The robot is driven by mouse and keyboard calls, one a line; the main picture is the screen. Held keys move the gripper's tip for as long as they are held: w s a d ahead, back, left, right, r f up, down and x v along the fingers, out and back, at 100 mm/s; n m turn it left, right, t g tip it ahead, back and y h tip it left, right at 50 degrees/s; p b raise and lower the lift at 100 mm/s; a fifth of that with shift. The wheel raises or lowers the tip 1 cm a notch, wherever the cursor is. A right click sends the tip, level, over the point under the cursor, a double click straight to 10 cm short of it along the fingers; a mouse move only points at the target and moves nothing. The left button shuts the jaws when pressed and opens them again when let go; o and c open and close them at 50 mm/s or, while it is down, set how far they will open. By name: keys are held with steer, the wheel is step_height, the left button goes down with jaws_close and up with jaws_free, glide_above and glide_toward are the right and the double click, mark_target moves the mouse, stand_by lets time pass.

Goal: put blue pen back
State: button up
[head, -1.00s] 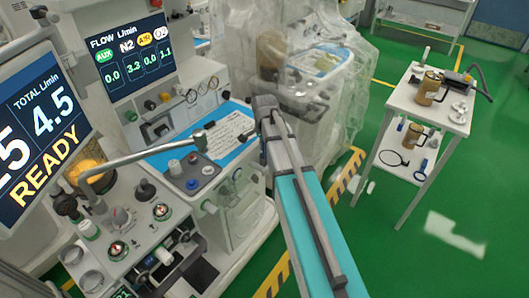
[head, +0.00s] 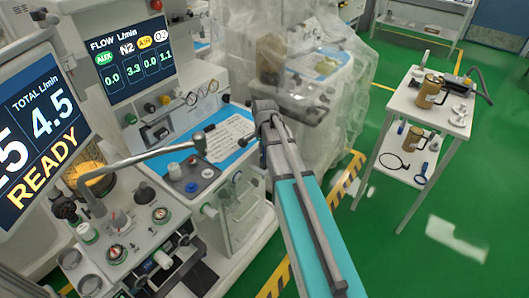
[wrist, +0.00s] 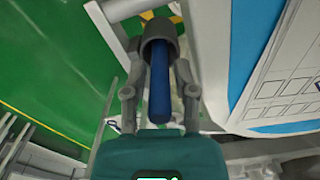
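The blue pen (wrist: 160,85) lies lengthwise between the fingers of my gripper (wrist: 160,58) in the wrist view. Its far end meets a dark grey rounded piece (wrist: 159,27); I cannot tell whether that is a cap or a holder. The fingers are drawn in around the pen, and the exact contact is hard to see. In the head view my arm reaches to the right edge of the machine's blue work surface (head: 243,160), and hides most of the gripper. The pen cannot be made out there.
A printed sheet (head: 228,135) lies on the work surface, left of my arm. A bent metal arm (head: 150,152) crosses the machine front. A white two-shelf cart (head: 400,105) with gold jugs stands at the right.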

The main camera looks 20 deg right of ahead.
steer(key=shift+r, duration=0.15)
step_height(320, 180, up, 12)
steer(key=p, duration=1.2)
stand_by(0.8)
steer(key=s+a+n, duration=0.3)
steer(key=s+n, duration=0.4)
steer(key=s, duration=0.1)
steer(key=s+a+n, duration=0.4)
steer(key=s+n, duration=0.2)
steer(key=s, duration=0.3)
steer(key=shift+n, duration=0.4)
steer(key=shift+w, duration=0.1)
